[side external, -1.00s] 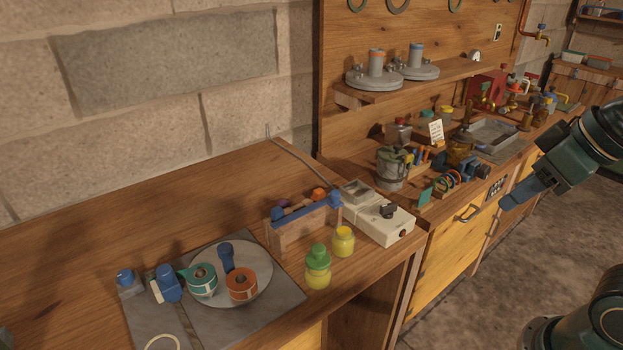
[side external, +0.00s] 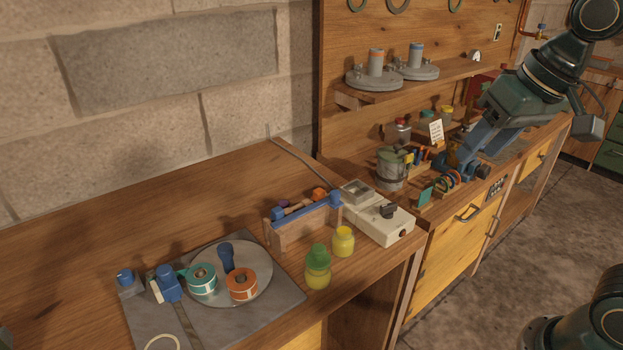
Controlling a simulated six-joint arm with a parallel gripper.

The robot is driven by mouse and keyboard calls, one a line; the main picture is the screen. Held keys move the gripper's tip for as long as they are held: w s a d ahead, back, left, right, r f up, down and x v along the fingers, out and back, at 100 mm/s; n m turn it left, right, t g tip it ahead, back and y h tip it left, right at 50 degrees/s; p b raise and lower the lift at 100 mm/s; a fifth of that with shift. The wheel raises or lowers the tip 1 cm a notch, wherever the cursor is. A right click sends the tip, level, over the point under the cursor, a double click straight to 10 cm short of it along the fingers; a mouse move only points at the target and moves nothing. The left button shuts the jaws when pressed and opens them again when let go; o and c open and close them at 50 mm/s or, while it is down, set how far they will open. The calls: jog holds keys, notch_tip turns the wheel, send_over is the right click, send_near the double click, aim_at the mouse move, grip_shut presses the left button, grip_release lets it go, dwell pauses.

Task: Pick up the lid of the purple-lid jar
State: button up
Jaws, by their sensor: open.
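My gripper (side external: 462,157) has blue fingers and is at the right, over the far bench among small items. Its fingers point down and left, and it appears empty and open; the gap between the fingertips is hard to make out. I cannot clearly pick out a jar with a purple lid. A small purple round thing (side external: 283,204) shows at the back of the wooden caddy (side external: 304,228), mostly hidden; I cannot tell if it is a lid. My gripper is well to the right of it.
A green-lidded jar (side external: 318,266) and a yellow-lidded jar (side external: 343,241) stand near the front edge. A white device (side external: 378,214), a grey can (side external: 391,168) and a red-lidded jar (side external: 402,130) stand further right. A round plate (side external: 262,262) holds tape rolls. The left bench back is clear.

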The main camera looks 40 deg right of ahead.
jog(key=w+a+r+m+g, duration=0.1)
jog(key=w+a+r+m, duration=0.15)
jog(key=w, duration=0.75)
jog(key=m+g, duration=0.4)
jog(key=m, duration=0.9)
send_over(283, 203)
notch_tip(283, 203, down, 16)
jog(key=shift+f+n, duration=0.15)
jog(key=shift+n, duration=0.1)
jog(key=shift+f, duration=0.1)
jog(key=shift+f, duration=4.2)
jog(key=shift+f, duration=2.6)
